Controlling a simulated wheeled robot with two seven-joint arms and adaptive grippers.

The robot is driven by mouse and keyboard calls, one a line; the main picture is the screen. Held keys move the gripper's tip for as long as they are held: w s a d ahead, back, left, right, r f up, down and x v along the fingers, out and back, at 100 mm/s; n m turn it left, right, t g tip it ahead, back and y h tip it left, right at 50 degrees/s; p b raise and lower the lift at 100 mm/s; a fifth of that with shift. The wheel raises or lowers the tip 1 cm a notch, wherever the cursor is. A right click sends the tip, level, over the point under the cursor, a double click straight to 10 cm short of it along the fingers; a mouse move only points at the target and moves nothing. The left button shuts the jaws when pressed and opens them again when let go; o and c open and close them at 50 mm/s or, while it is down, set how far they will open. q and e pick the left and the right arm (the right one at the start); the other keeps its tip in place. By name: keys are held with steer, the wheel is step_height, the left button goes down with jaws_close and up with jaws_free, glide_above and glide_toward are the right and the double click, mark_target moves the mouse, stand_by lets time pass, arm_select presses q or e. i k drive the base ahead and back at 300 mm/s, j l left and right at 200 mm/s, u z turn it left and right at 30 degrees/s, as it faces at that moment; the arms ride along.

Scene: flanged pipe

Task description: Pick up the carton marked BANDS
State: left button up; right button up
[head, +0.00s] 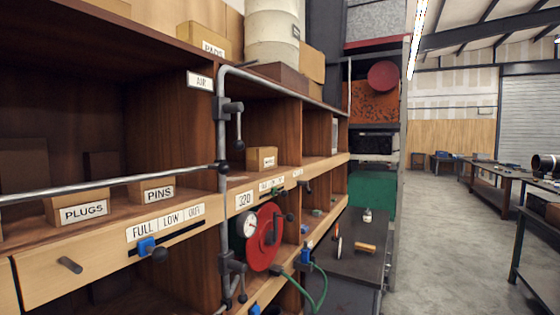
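I cannot read BANDS on any carton with certainty. A small tan carton (262,159) stands on a shelf behind the upright pipe; its white label is too small to read. A carton marked PLUGS (84,211) and a carton marked PINS (155,191) stand on the shelf at left, behind the horizontal pipe. Another carton (203,40) on top of the shelving has a label that looks like PADS or PACKS. Neither of my grippers shows in the head view.
A grey pipe (222,130) with valve handles runs up and across the shelf front. A red disc (264,237) and a gauge (250,225) stick out by the 320 label. Green hoses hang below. A dark bench (345,262) stands beyond; open floor (440,240) lies right.

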mark_target(261, 159)
steer(key=i+l+u, duration=0.45)
steer(key=l, duration=0.35)
steer(key=i+l+u, duration=0.1)
steer(key=l+u, duration=0.4)
steer(key=l, duration=0.3)
steer(key=l+u, duration=0.45)
steer(key=l, duration=0.45)
steer(key=l+u, duration=0.5)
steer(key=l, duration=0.4)
steer(key=k, duration=0.05)
